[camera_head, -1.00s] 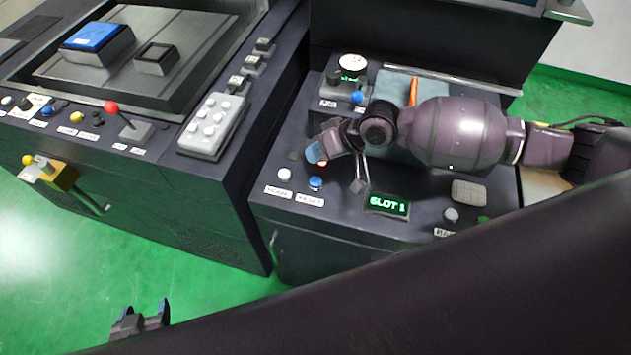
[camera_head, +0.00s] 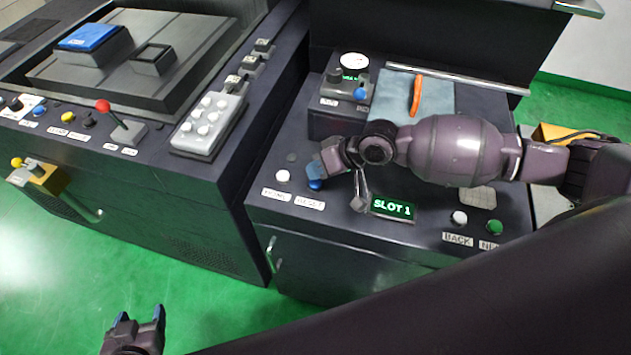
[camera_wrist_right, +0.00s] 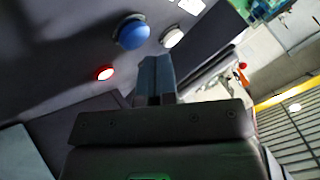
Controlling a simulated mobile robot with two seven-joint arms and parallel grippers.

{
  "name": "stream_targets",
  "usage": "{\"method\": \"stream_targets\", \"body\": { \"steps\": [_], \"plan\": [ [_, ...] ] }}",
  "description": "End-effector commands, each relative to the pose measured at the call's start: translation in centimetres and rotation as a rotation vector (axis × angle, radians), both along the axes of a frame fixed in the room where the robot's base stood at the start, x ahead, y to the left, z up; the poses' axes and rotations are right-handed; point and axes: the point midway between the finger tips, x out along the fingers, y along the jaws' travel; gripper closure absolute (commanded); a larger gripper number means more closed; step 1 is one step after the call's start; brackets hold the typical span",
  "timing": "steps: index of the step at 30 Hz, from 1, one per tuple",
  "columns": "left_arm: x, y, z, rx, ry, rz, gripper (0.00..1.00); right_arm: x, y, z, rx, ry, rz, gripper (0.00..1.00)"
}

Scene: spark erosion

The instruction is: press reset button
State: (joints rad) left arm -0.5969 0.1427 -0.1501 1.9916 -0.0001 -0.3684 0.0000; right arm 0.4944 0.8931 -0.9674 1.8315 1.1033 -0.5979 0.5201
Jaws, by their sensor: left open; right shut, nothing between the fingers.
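The blue reset button (camera_head: 315,185) sits on the dark console panel above a label that seems to read RESET (camera_head: 309,201). In the right wrist view the blue button (camera_wrist_right: 132,32) stands a little beyond the fingertips. My right gripper (camera_head: 322,169) is shut and empty, just behind the button in the head view, and partly covers it. Its fingers (camera_wrist_right: 156,75) show closed together in the wrist view. I cannot tell whether they touch the button. My left gripper (camera_head: 138,321) is open and empty, low over the green floor.
A white button (camera_head: 283,176) stands left of the blue one; a red light (camera_wrist_right: 105,73) is close by in the wrist view. A SLOT 1 display (camera_head: 393,208) and white and green buttons (camera_head: 459,218) lie to the right. A machine with a joystick (camera_head: 120,121) stands left.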

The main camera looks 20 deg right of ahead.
Motion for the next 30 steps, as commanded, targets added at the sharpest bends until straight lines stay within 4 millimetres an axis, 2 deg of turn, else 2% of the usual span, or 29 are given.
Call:
{"method": "stream_targets", "body": {
  "steps": [12,30],
  "plan": [
    [-0.58,0.11,-0.41,0.001,0.013,0.003,0.34,0.00,-0.01,0.01,0.000,0.000,0.000,1.00],
    [-0.13,0.04,-0.13,0.000,0.004,0.000,0.34,0.00,-0.01,0.01,0.000,0.000,0.000,1.00]
  ]
}}
